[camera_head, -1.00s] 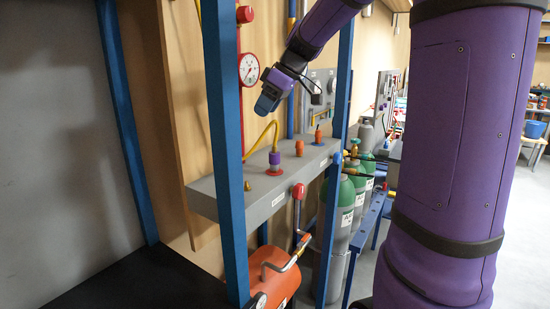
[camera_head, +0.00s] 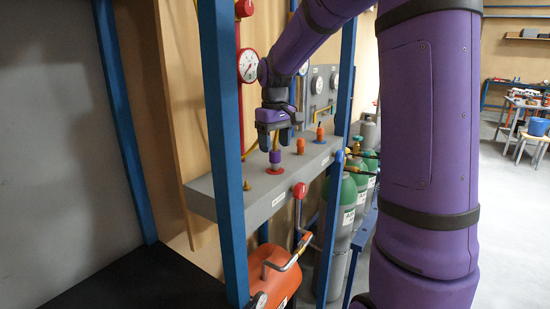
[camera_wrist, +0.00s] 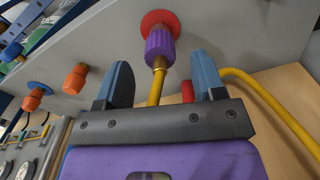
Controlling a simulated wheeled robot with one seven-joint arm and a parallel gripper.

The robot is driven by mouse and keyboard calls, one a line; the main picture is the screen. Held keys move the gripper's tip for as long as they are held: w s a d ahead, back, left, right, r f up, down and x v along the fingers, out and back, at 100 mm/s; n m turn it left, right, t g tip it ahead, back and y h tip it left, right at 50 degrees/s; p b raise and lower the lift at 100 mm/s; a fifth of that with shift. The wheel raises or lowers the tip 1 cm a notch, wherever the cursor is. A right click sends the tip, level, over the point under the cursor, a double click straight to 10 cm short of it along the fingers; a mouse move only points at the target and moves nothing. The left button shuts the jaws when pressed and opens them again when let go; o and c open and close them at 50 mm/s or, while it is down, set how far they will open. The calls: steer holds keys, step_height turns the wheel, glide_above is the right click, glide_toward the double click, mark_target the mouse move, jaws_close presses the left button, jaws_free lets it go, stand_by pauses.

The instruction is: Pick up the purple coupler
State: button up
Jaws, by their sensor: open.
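The purple coupler (camera_head: 275,157) sits upright on a red ring on top of the grey manifold box (camera_head: 265,196), with a yellow hose rising from it. It also shows in the wrist view (camera_wrist: 160,43), near the top middle with its ring on the grey face. My gripper (camera_head: 273,137) is above the coupler in the head view, pointing down. In the wrist view its blue fingertips (camera_wrist: 160,80) are spread apart, with the yellow hose (camera_wrist: 156,88) between them and the coupler just beyond the tips. The gripper holds nothing.
Orange couplings (camera_head: 301,146) stand on the manifold to the right. Blue frame posts (camera_head: 222,130) stand in front of it. Green-topped cylinders (camera_head: 346,195) stand to the right. A gauge (camera_head: 247,66) is behind.

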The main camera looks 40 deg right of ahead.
mark_target(275, 151)
step_height(275, 151, down, 4)
steer(key=shift+f, duration=0.1)
steer(key=c, duration=1.1)
steer(key=shift+o, duration=0.2)
